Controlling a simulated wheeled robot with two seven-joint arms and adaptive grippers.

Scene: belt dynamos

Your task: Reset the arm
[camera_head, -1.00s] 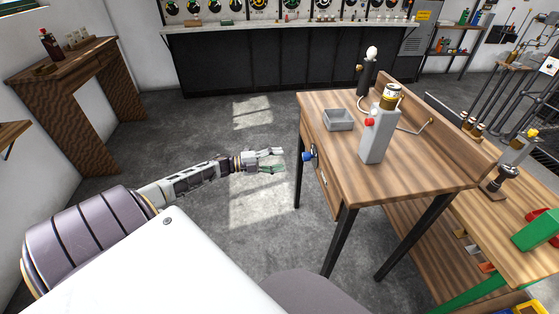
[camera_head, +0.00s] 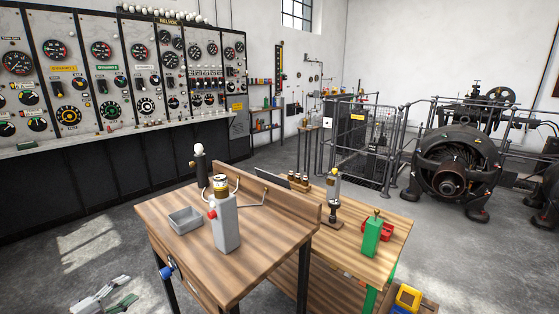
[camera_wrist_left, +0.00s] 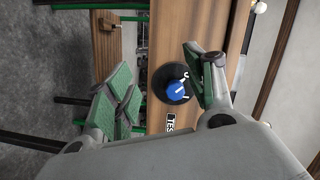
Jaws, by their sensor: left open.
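My left gripper (camera_head: 107,298) shows at the bottom left edge of the head view, over the floor left of the wooden bench (camera_head: 270,234). Its fingers are apart with nothing between them. In the left wrist view the gripper (camera_wrist_left: 160,95) has its green-padded fingers spread wide. Between them, beyond the fingertips, is a blue knob (camera_wrist_left: 177,90) on a black dial on the bench's front, by a label partly reading "TES". The same blue knob (camera_head: 167,271) shows in the head view, apart from the fingers. My right gripper is out of view.
On the bench stand a grey box device (camera_head: 226,222) with a red button, a grey tray (camera_head: 185,220) and a black post with a white bulb (camera_head: 200,165). A green device (camera_head: 372,238) stands on the adjoining bench. Gauge panels (camera_head: 110,75) line the back wall. Open floor lies left.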

